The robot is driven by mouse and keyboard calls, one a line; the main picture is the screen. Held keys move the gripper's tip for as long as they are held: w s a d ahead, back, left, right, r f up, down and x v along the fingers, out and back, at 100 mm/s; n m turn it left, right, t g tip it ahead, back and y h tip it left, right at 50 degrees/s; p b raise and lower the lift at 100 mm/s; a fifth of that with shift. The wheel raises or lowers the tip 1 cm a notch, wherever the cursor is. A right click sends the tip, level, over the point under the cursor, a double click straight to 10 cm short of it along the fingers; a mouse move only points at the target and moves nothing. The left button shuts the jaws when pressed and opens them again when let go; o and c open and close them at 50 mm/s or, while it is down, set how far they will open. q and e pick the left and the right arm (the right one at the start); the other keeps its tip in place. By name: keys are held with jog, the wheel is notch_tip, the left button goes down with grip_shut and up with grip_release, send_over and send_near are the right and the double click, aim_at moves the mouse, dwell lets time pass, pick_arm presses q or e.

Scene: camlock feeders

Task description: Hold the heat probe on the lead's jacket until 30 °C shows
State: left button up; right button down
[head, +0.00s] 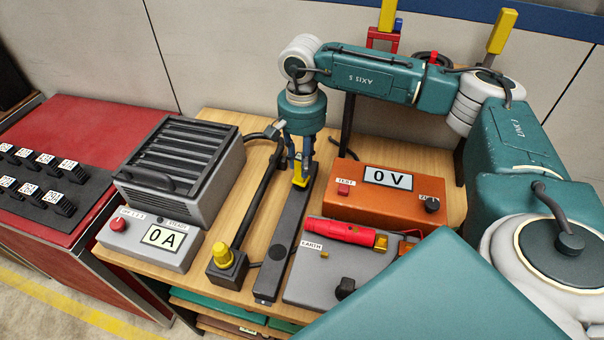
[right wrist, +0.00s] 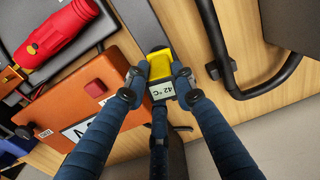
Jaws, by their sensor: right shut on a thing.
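My right gripper (head: 300,166) is shut on the heat probe (head: 300,180), a small yellow tool. In the right wrist view my right gripper's fingertips (right wrist: 157,82) hold both sides of the probe (right wrist: 161,64), and its small display appears to read 42 °C. The probe is over the long black bar (head: 284,238); I cannot tell if it touches it. A thick black lead (head: 256,195) runs beside the bar, from near the grey vented unit to a yellow-topped connector (head: 224,252). In the right wrist view the lead (right wrist: 234,84) bends to the right of the probe, with a gap between them. My left gripper is out of view.
The grey vented unit (head: 205,185) and a box showing 0 A (head: 128,245) stand left. An orange meter box showing 0 V (head: 345,206) is right of the bar. A grey EARTH box (head: 308,290) with a red tool (head: 352,232) lies in front of it.

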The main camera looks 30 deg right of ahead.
jog(key=shift+w+a+r+p, duration=0.15)
jog(key=shift+r+p, duration=0.2)
jog(key=shift+r, duration=0.25)
jog(key=shift+w+d+r+p, duration=0.1)
jog(key=shift+r+p, duration=0.2)
jog(key=shift+r, duration=0.25)
jog(key=shift+s+r+p, duration=0.15)
jog(key=shift+r+p, duration=0.8)
jog(key=shift+r, duration=0.9)
jog(key=shift+a+r, duration=0.1)
